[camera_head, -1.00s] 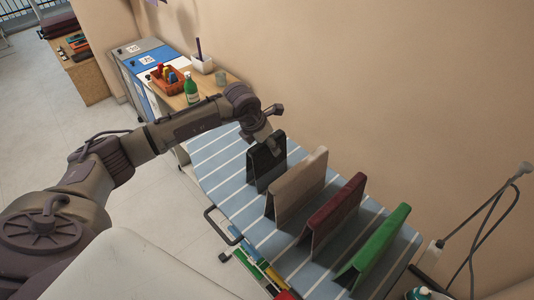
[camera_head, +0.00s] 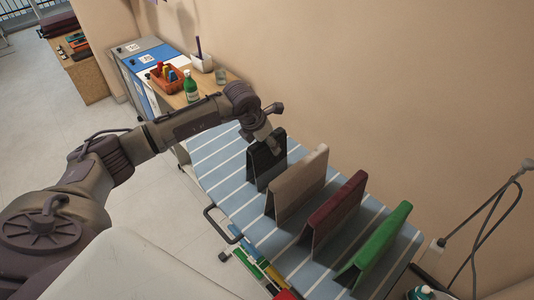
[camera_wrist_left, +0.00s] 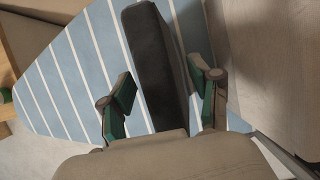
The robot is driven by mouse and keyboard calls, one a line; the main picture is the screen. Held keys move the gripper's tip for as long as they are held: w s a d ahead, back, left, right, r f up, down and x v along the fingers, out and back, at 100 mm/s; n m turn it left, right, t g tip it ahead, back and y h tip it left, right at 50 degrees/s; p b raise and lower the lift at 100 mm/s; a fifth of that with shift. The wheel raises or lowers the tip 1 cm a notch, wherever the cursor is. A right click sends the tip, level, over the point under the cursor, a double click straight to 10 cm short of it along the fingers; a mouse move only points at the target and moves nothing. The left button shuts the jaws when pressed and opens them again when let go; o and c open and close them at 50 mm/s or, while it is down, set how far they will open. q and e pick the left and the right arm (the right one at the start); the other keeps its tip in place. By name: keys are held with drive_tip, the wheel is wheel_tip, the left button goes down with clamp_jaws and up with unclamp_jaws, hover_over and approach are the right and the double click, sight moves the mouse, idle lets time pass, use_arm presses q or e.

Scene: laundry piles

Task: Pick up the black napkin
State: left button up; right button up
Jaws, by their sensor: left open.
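The black napkin (camera_head: 265,165) stands folded like a tent on the striped ironing board (camera_head: 222,160), at the far left of a row of napkins. In the left wrist view the black napkin (camera_wrist_left: 158,70) runs between the two fingers. My left gripper (camera_head: 268,143) is at the napkin's top edge, and its fingers (camera_wrist_left: 163,100) are open, one on each side of the napkin. A gap shows between the left finger and the cloth. My right gripper is in neither view.
A beige napkin (camera_head: 298,182), a dark red napkin (camera_head: 333,210) and a green napkin (camera_head: 376,245) stand to the right on the board. The wall runs close along the board's far side.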

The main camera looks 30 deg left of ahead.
use_arm(q)
clamp_jaws()
